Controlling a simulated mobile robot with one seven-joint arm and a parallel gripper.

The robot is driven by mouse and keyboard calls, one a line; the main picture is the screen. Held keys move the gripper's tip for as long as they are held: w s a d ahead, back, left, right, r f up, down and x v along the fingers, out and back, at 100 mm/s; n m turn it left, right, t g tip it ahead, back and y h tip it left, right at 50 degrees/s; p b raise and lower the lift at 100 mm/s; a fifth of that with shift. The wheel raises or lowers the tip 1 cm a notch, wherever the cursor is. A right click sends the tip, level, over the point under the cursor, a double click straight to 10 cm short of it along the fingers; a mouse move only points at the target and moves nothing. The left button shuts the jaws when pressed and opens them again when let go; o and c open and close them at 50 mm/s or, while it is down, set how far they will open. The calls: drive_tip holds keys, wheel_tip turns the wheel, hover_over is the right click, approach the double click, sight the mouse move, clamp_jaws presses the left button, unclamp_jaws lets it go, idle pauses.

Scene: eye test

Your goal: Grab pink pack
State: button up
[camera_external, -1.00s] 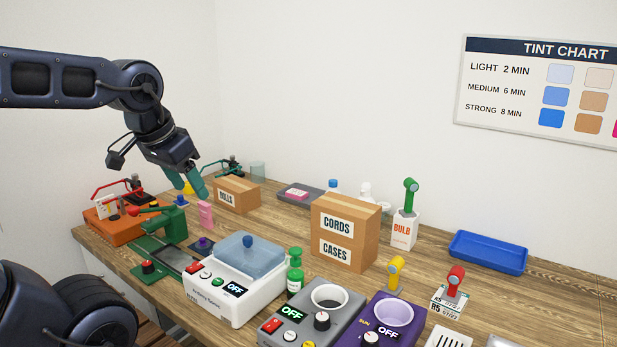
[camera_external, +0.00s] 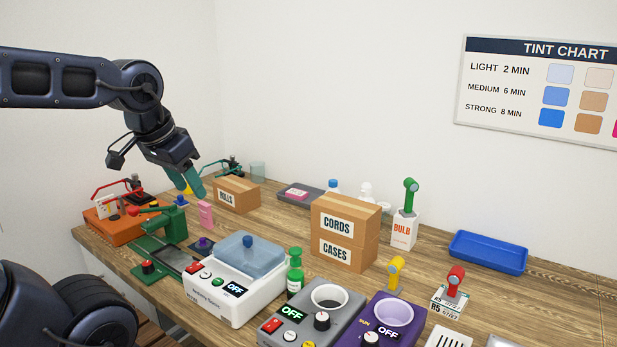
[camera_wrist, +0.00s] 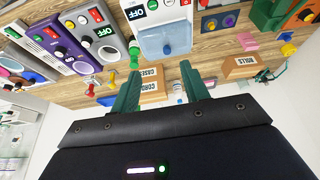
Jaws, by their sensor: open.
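A small upright pink pack (camera_external: 205,213) stands on the wooden table in the external view, just right of the green press. It also shows near the top right of the wrist view (camera_wrist: 247,41). A flatter pink item (camera_external: 297,193) lies on a dark grey tray (camera_external: 314,189) at the back of the table; I cannot tell which of the two is the task's pack. My gripper (camera_external: 192,188) is open and empty, its green fingers above and slightly left of the upright pack in the external view. In the wrist view the fingers (camera_wrist: 160,70) are spread apart with nothing held between them.
The ROLLS box (camera_external: 237,195) stands just behind and right of the upright pack. The green press (camera_external: 172,224) and white machine (camera_external: 222,291) stand in front. CORDS and CASES boxes (camera_external: 371,232) are stacked mid-table. A blue tray (camera_external: 488,253) sits at right.

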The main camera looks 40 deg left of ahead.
drive_tip(key=w+a+m+g, duration=0.1)
drive_tip(key=w+a+m, duration=0.45)
drive_tip(key=w, duration=0.45)
drive_tip(key=m+g, duration=0.4)
drive_tip(key=m, duration=0.9)
hover_over(204, 203)
drive_tip(key=f, duration=1.1)
drive_tip(key=d+f, duration=0.1)
drive_tip(key=f, duration=0.5)
drive_tip(key=shift+f, duration=0.25)
drive_tip(key=shift+a+f, duration=0.3)
drive_tip(key=shift+f, duration=0.35)
drive_tip(key=shift+s+f, duration=0.1)
drive_tip(key=shift+f, duration=4.9)
clamp_jaws()
